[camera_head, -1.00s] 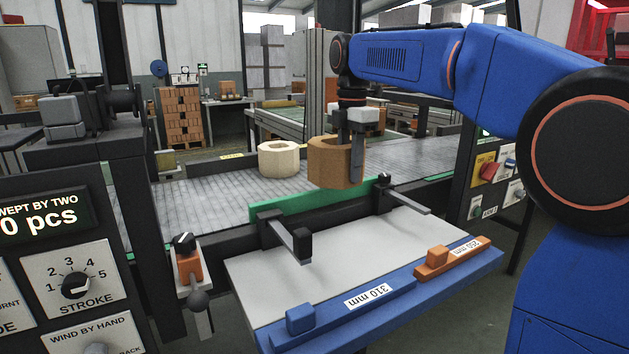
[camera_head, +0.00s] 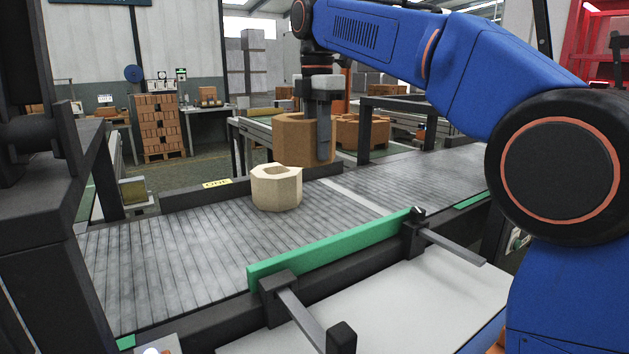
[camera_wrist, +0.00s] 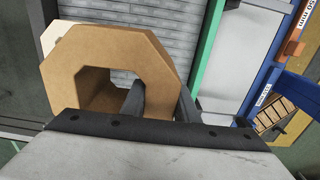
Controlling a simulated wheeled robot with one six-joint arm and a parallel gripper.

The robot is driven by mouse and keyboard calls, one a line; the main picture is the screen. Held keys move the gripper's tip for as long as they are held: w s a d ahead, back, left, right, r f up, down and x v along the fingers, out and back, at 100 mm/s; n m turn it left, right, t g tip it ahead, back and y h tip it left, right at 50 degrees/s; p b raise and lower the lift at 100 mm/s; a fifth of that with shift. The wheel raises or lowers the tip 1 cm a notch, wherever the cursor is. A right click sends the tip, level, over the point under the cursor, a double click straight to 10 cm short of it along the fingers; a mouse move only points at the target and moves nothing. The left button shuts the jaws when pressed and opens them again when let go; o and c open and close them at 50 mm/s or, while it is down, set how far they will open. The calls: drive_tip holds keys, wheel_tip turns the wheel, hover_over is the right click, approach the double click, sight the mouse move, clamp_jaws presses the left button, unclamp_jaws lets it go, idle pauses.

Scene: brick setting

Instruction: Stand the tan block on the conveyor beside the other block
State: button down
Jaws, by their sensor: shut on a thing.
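My gripper (camera_head: 322,150) is shut on the tan block (camera_head: 292,138), an octagonal ring with a hole through it. One finger passes into the hole in the wrist view, where the tan block (camera_wrist: 150,52) fills much of the picture. The tan block is held up, above and slightly right of the cream block (camera_head: 276,190) in the head view. The cream block is a similar ring standing on the grey slatted conveyor (camera_head: 190,235). A pale corner of the cream block (camera_wrist: 50,38) peeks out behind the tan block in the wrist view.
A green rail (camera_head: 335,250) with dark clamps runs along the conveyor's near edge, beside a pale table (camera_head: 400,295). A low dark rail (camera_head: 195,192) lines the far edge. Brown blocks (camera_head: 362,130) stand beyond it. The conveyor is clear left and right of the cream block.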

sight(317, 164)
wheel_tip(317, 164, down, 17)
drive_tip(key=shift+r, duration=0.1)
idle(0.8)
drive_tip(key=c, duration=1.7)
unclamp_jaws()
drive_tip(key=shift+f, duration=0.2)
drive_tip(key=o, duration=0.3)
wheel_tip(317, 164, up, 12)
drive_tip(key=shift+r, duration=0.15)
drive_tip(key=shift+s, duration=0.1)
